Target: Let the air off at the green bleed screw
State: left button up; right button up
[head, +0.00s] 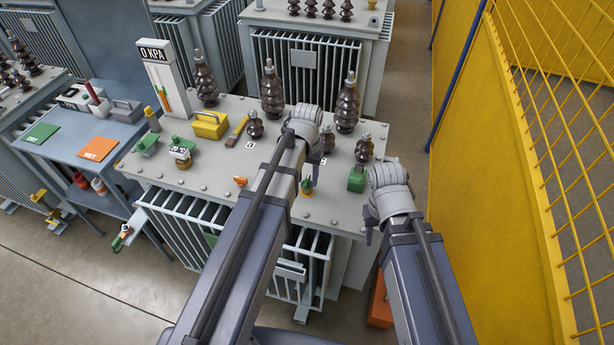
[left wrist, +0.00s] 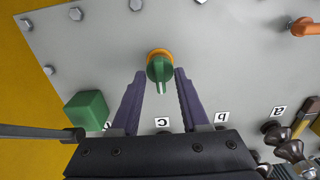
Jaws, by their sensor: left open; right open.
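The green bleed screw (head: 307,186) stands on an orange collar on the grey transformer lid, just right of my left forearm in the head view. In the left wrist view the green screw (left wrist: 160,69) lies between the tips of my open left gripper (left wrist: 160,77), with a visible gap on each side. I cannot tell how far the tips are above it. In the head view my left arm's wrist hides most of that gripper. My right gripper (head: 371,222) is open and largely hidden below its wrist, beside the lid's right edge, apart from the screw.
A green block (head: 357,179) sits right of the screw, and brown bushings (head: 271,93) stand behind. An orange fitting (head: 240,181) lies left. A gauge reading 0 KPA (head: 155,52) stands at the back. A yellow mesh fence (head: 545,130) bounds the right side.

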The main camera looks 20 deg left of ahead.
aim_at(307, 180)
pick_arm(q)
jog(key=shift+r, duration=0.15)
notch_tip(307, 180, up, 8)
jog(key=p, duration=0.8)
jog(key=shift+f, duration=0.2)
jog(key=shift+s+d, duration=0.1)
jog(key=s+d+f+m+y+b, duration=0.1)
jog(key=s+d+m, duration=0.2)
jog(key=s+d, duration=0.7)
jog(key=s, duration=0.4)
jog(key=shift+s, duration=0.2)
